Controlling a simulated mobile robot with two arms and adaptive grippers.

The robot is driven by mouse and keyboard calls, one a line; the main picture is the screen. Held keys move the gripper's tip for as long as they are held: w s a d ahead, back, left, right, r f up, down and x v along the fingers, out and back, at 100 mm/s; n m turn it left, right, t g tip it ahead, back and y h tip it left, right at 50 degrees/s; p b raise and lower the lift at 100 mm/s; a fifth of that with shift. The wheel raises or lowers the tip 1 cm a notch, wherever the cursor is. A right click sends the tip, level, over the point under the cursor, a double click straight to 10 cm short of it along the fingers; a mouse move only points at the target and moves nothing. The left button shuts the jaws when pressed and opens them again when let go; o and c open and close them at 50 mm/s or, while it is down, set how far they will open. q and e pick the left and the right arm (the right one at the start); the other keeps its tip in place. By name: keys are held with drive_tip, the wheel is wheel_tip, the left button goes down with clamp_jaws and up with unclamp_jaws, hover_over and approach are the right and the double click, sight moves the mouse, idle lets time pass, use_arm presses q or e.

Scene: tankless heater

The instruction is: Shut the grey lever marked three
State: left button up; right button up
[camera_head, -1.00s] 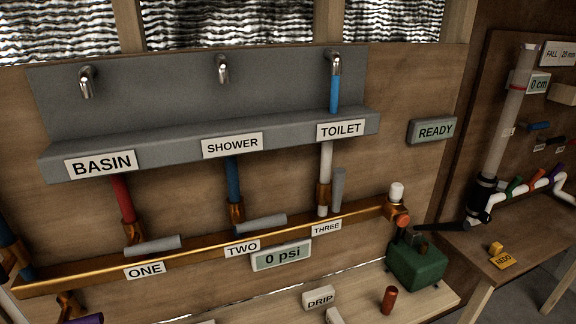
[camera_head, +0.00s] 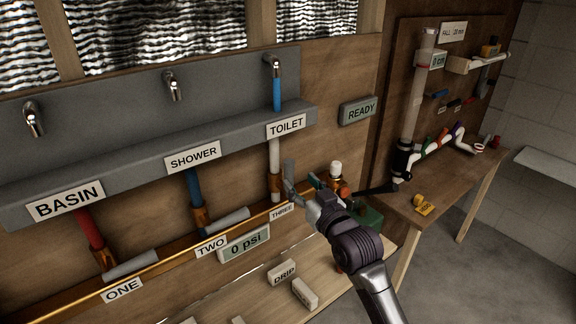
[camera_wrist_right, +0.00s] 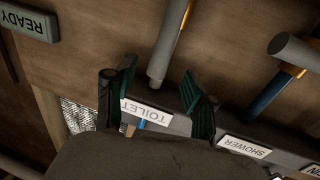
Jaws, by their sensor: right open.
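My right gripper (camera_head: 302,184) is open at the lever, with the fingers apart. In the wrist view its fingertips (camera_wrist_right: 158,72) lie either side of the lever's end; I cannot tell whether they touch it. My left gripper is not in view.
Grey levers one (camera_head: 131,264) and two (camera_head: 228,220) lie nearly level along the copper pipe. The gauge (camera_head: 244,243) reads 0 psi and a sign (camera_head: 359,111) reads READY. A green pump (camera_head: 370,218) stands behind my right arm. DRIP blocks (camera_head: 282,272) lie on the bench.

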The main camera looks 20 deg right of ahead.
sight(292, 173)
drive_tip(key=w, duration=0.2)
drive_tip(key=w+p, duration=0.1)
drive_tip(key=w, duration=0.1)
drive_tip(key=w+a, duration=0.1)
drive_tip(key=w, duration=0.1)
drive_tip(key=shift+w, duration=0.35)
clamp_jaws()
